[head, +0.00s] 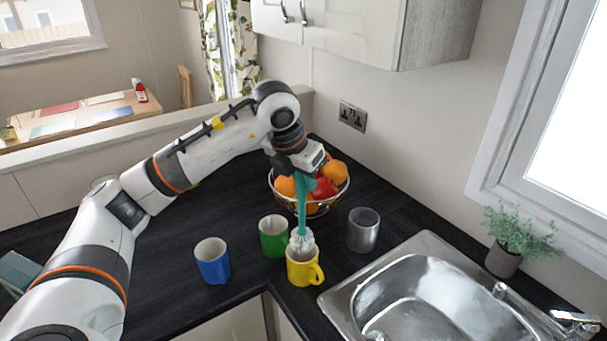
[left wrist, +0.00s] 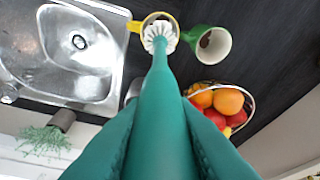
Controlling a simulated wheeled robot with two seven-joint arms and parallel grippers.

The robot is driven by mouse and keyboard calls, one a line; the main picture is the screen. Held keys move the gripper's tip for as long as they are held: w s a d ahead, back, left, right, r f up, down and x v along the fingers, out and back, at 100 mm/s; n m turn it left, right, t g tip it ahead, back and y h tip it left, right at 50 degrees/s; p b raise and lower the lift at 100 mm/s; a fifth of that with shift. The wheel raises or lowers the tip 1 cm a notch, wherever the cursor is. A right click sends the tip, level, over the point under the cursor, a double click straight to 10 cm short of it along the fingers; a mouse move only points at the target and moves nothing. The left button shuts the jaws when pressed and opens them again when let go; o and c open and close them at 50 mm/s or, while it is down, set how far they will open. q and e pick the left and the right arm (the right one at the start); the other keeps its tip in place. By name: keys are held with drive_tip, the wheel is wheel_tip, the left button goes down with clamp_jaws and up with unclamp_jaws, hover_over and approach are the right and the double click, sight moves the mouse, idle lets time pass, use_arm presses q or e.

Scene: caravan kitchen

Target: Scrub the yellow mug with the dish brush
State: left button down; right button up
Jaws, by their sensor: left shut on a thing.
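The yellow mug (head: 303,268) stands upright on the dark counter near its front corner, left of the sink. It also shows in the left wrist view (left wrist: 135,27), partly hidden by the brush head. The dish brush (head: 301,212) has a teal handle and a white bristle head (left wrist: 159,37). My left gripper (head: 302,176) is shut on the teal handle above the counter. The brush points down, with its bristles at the mug's mouth; how deep they reach inside I cannot tell. My right gripper is in neither view.
A green mug (head: 272,238) stands just behind left of the yellow one, a blue mug (head: 212,262) farther left. A wire fruit bowl (head: 338,190) is behind. The sink (head: 428,300) and a potted plant (head: 505,258) are at right.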

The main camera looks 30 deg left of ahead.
sight(304, 218)
use_arm(q)
drive_tip(key=shift+f+b, duration=0.4)
drive_tip(key=shift+f, duration=0.45)
wheel_tip(304, 218, down, 2)
drive_tip(key=shift+f+b, duration=0.1)
drive_tip(key=shift+b, duration=0.6)
drive_tip(key=shift+f+b, duration=1.85)
drive_tip(key=shift+f, duration=0.85)
drive_tip(key=shift+f+b, duration=0.75)
drive_tip(key=shift+f, duration=0.05)
drive_tip(key=shift+d+r, duration=0.1)
drive_tip(key=shift+d, duration=0.05)
